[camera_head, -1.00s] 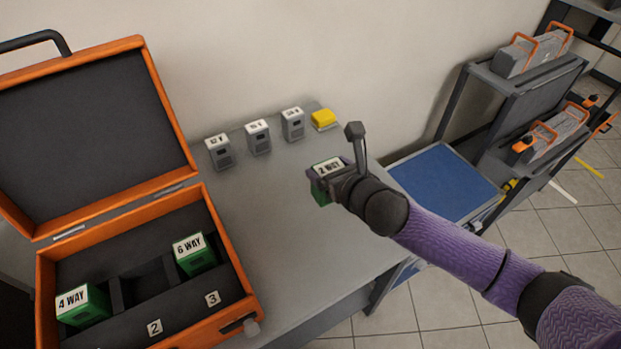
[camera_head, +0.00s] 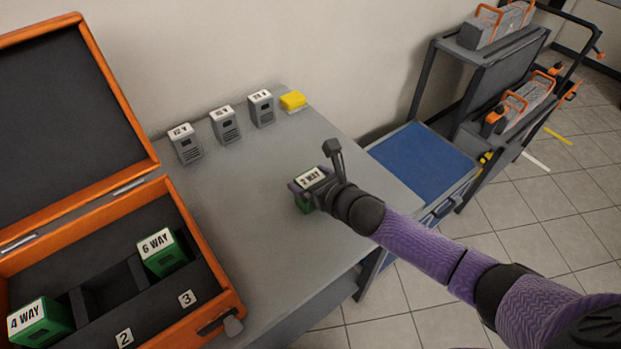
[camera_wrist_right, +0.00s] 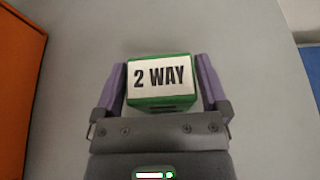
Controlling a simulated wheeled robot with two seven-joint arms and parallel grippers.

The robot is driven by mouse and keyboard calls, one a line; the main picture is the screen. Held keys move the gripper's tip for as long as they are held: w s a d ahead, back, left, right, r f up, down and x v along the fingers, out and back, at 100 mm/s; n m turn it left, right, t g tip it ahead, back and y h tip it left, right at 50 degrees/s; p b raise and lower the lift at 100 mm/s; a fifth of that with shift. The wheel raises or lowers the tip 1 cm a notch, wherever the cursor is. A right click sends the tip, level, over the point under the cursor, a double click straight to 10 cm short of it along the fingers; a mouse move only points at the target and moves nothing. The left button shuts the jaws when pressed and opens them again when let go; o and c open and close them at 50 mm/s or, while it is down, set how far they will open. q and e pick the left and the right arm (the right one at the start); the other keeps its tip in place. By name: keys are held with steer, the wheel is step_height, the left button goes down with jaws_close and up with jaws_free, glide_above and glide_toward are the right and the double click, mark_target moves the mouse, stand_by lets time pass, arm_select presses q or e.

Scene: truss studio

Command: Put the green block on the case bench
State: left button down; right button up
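The green block labelled 2 WAY (camera_head: 305,201) is between the fingers of my right gripper (camera_head: 318,187), over the grey case bench (camera_head: 245,215). It is upright with its white label up. In the right wrist view the green block (camera_wrist_right: 160,103) sits between the two purple fingers of the gripper (camera_wrist_right: 163,88), which appear closed on its sides. The block is low over the bench top; whether its underside touches is hidden. My left gripper is not in view.
An open orange case (camera_head: 215,308) on the left holds green blocks labelled 4 WAY (camera_head: 45,328) and 6 WAY (camera_head: 165,257). A blue-topped cart (camera_head: 422,160) stands right. The middle bench is clear.

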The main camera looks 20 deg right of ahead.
steer(key=shift+r, duration=0.1)
steer(key=shift+s+r+p, duration=0.2)
steer(key=shift+p, duration=0.1)
steer(key=p+v, duration=0.3)
steer(key=v, duration=0.8)
steer(key=shift+s+d, duration=0.15)
steer(key=shift+s, duration=0.15)
stand_by(0.6)
